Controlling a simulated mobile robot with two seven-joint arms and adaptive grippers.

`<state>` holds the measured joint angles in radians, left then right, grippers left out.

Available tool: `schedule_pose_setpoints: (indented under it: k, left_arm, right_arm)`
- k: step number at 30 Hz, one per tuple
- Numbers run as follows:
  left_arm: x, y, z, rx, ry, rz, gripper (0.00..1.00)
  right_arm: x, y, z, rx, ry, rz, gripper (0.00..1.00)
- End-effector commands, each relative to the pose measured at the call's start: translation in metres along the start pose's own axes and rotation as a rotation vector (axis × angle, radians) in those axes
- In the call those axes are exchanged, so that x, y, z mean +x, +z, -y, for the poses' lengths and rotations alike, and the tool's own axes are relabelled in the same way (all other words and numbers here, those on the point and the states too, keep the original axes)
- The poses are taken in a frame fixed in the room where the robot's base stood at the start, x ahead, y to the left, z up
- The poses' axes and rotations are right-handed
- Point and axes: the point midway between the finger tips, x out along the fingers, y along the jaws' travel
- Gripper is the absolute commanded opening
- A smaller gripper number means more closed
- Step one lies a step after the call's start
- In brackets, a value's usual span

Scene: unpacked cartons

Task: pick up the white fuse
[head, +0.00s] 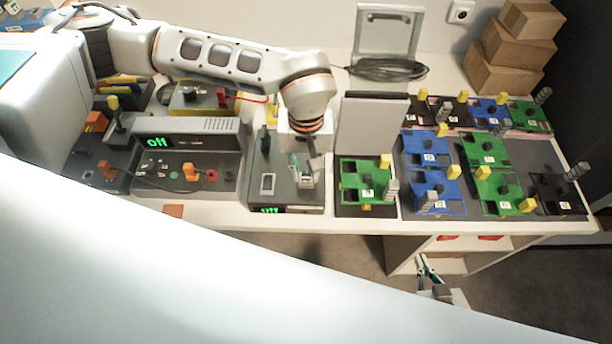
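No piece stands out clearly as a white fuse. My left gripper (301,172) points down over the grey box (285,197) left of the green board. Its fingers are small and whether they hold anything is unclear. My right gripper (428,272) is low, in front of the table's front edge, away from the boards.
A grey device (188,143) showing "off" stands left of the grey box. A grey upright panel (369,122) stands behind the green board. More blue, green and black boards fill the right side. Cardboard boxes (515,47) are stacked at the back right. A large white surface blocks the lower left.

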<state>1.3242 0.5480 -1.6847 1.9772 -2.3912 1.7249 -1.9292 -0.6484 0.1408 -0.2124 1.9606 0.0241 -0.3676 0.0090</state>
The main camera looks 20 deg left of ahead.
Motion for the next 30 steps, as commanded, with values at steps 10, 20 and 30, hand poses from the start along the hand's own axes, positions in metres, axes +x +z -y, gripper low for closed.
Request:
schedule_pose_setpoints:
  k: [10, 20, 30]
  left_arm:
    - [-0.003, -0.001, 0.0, 0.0, 0.001, -0.001, 0.09]
    - [-0.049, -0.002, -0.001, 0.0, 0.003, -0.006, 0.09]
    - [-0.144, -0.002, 0.0, -0.001, 0.002, -0.006, 0.09]
  right_arm:
    - [0.0, 0.0, 0.0, 0.001, 0.0, -0.001, 0.0]
    - [0.002, 0.002, 0.001, 0.002, 0.0, -0.002, 0.0]
    - [0.006, 0.008, 0.002, 0.002, 0.0, -0.001, 0.0]
